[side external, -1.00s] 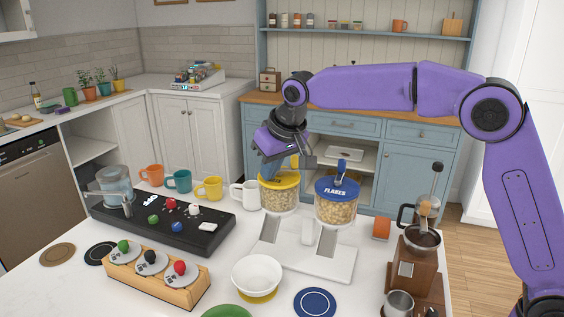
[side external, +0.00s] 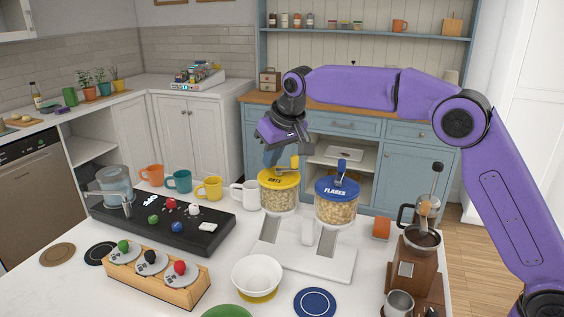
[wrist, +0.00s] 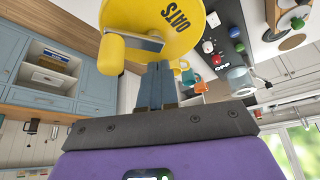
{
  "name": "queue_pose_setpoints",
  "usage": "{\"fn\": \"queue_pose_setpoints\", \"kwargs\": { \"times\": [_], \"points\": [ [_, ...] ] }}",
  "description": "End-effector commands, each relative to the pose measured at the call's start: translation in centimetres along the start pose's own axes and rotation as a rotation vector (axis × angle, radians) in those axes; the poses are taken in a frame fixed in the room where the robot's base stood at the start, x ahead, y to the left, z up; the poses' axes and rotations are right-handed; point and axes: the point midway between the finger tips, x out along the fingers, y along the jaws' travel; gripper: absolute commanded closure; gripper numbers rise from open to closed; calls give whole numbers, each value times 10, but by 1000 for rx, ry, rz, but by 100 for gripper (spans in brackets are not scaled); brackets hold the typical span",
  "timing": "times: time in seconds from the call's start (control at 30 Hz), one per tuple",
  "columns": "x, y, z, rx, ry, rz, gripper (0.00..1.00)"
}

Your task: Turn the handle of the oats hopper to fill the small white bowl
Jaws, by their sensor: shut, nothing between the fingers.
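The oats hopper (side external: 279,195) is a clear jar of oats with a yellow lid marked OATS, on the left of a white double stand. Its yellow handle (side external: 295,163) stands up from the lid, and in the wrist view the handle (wrist: 112,52) is left of my fingers on a grey crank bar. My gripper (side external: 270,160) is shut and empty, its blue-grey fingertips close above the lid beside the handle. In the wrist view the fingertips (wrist: 158,68) overlap the lid's edge; contact is unclear. The small white bowl (side external: 257,272) sits on a yellow coaster before the stand and looks empty.
The blue-lidded flakes hopper (side external: 337,203) stands right of the oats. A white mug (side external: 245,194) and coloured mugs are to the left, behind a black board (side external: 190,236). A coffee grinder (side external: 418,262) is at the right. A blue coaster (side external: 315,303) lies in front.

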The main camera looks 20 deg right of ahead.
Motion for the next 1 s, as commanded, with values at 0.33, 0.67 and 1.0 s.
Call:
{"fn": "queue_pose_setpoints", "kwargs": {
  "times": [0.33,0.67,1.0],
  "points": [
    [0,-8,0,-3,0,-1,100],
    [-11,-10,-6,-1,2,-1,100],
    [-31,-10,-16,-1,1,-1,100]
  ]
}}
